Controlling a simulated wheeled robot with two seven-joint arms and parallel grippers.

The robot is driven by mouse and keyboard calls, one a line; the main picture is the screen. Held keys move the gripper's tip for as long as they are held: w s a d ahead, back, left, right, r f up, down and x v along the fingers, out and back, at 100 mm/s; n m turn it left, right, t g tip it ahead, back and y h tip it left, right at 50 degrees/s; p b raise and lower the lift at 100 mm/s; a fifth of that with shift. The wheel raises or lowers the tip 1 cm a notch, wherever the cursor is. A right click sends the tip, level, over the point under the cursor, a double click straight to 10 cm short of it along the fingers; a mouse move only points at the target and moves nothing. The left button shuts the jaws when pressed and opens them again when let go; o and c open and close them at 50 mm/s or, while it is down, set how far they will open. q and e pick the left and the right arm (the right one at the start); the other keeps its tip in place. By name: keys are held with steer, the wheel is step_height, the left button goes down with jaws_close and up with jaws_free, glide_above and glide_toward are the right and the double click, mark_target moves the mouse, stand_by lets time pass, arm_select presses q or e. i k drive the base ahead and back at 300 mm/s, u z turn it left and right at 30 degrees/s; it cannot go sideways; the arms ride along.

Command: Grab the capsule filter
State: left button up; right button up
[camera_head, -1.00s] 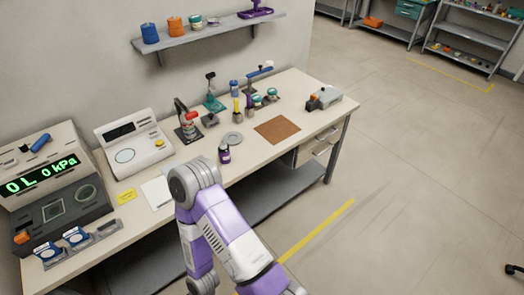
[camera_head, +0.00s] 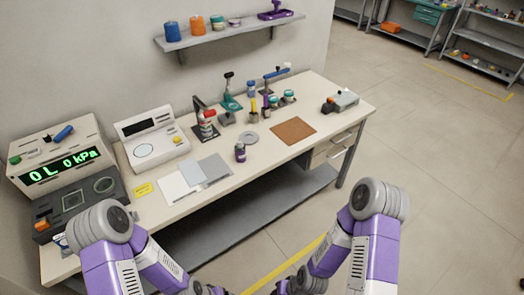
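I cannot tell for certain which object is the capsule filter. A small blue cylinder (camera_head: 63,133) lies on top of the kPa display unit (camera_head: 58,160) at the left. A blue and white piece (camera_head: 61,241) shows at the table's front left, mostly hidden behind my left arm. A small dark purple bottle (camera_head: 240,153) stands near the table's front middle. My two purple and white arms bend in along the bottom edge, in front of the table. Their gripper fingers do not show; the wrists run to the lower edge of the picture.
The table (camera_head: 205,200) carries a white scale (camera_head: 152,138), grey and white sheets (camera_head: 182,186), a brown mat (camera_head: 294,131) and several small tools and jars at the back. A wall shelf (camera_head: 225,35) holds colored containers. Open floor (camera_head: 430,170) lies at the right.

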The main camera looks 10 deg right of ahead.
mark_target(240, 155)
steer(key=z, duration=1.5)
steer(key=i, duration=0.95)
steer(key=u, duration=2.9)
